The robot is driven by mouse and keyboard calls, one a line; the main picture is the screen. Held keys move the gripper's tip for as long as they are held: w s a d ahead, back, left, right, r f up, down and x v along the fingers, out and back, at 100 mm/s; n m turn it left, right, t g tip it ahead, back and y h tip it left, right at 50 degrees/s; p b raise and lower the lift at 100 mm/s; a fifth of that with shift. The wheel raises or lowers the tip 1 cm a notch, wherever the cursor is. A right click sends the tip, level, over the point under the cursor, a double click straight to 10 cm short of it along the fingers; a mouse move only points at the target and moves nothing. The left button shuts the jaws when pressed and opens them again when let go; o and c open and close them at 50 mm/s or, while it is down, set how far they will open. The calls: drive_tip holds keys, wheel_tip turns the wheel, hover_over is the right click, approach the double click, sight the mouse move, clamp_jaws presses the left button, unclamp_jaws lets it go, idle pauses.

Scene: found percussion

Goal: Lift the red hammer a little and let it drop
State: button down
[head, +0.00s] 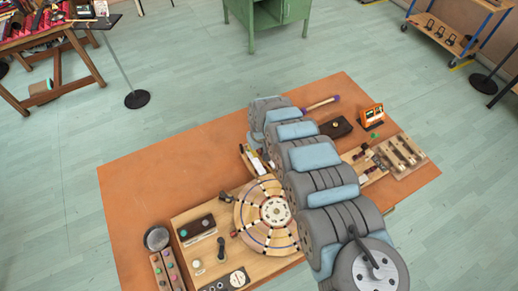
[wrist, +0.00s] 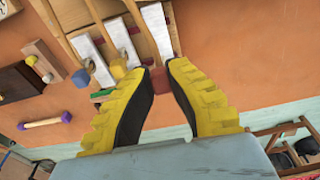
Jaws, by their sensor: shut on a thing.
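The red hammer head (wrist: 158,80) shows in the wrist view as a small red block between the tips of my gripper's yellow fingers. My gripper (wrist: 160,74) is shut on it, with the fingers wide apart at their bases and close at the tips. The hammer's wooden handle seems to run up toward the top of the view, beside white bars. A yellow hammer head (wrist: 118,68) and a blue one (wrist: 80,78) are to its left. In the head view my arm covers the gripper and the red hammer.
The orange table (head: 150,180) has a clear left part. A round wooden disc (head: 275,211) lies beside my arm. A dark box (head: 336,127) and an orange device (head: 371,116) stand at the right.

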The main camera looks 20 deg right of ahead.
drive_tip(key=c, duration=1)
unclamp_jaws()
wheel_tip(320, 180, up, 12)
drive_tip(key=s, duration=0.1)
drive_tip(key=shift+s, duration=0.2)
drive_tip(key=shift+d, duration=0.15)
